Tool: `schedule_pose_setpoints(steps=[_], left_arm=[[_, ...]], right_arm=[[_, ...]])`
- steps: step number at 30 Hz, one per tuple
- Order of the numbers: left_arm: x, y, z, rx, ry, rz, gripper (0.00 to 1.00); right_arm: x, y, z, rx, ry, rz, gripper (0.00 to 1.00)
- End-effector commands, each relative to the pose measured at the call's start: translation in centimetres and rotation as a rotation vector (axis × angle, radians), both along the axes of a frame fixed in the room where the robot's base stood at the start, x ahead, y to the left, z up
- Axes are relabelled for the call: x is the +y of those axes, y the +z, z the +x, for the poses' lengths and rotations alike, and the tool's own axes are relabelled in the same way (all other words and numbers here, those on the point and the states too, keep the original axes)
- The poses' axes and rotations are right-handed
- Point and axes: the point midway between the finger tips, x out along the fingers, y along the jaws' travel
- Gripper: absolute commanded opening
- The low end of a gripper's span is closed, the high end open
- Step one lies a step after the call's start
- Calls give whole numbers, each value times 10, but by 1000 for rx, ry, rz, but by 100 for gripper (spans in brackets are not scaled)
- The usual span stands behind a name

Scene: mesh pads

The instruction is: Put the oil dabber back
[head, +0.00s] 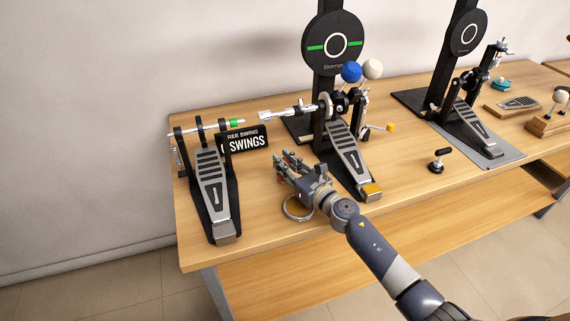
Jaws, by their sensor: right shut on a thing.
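My right gripper (284,170) reaches in from the lower right, low over the front of the wooden table, between two drum pedals. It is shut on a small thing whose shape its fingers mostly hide. I cannot make out whether this is the oil dabber, and I see no clear oil dabber elsewhere. A round metal-rimmed ring or dish (292,217) is partly hidden under the gripper. My left gripper is not in view.
A pedal (212,190) and a black sign (245,142) stand left. A pedal (346,152) with blue (351,71) and white (373,68) balls stands behind.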

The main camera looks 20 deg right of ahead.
Motion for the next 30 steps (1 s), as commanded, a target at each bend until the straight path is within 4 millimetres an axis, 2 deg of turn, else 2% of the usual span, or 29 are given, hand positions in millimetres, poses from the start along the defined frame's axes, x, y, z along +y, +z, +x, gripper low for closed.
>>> schedule_pose_setpoints(steps=[5, 6, 8, 21, 26, 30], left_arm=[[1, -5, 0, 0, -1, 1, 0], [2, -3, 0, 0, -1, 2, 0], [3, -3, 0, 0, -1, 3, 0], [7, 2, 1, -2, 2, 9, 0], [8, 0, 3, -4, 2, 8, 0], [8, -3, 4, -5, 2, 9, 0]], right_arm=[[0, -5, 0, 0, 0, 0, 0], [0, -3, 0, 0, 0, 0, 27], [0, -3, 0, 0, 0, 0, 38], [0, 2, -1, 1, 0, 0, 38], [-9, -2, -24, 2, 0, -4, 38], [-19, -3, -52, 3, 1, -4, 38]])
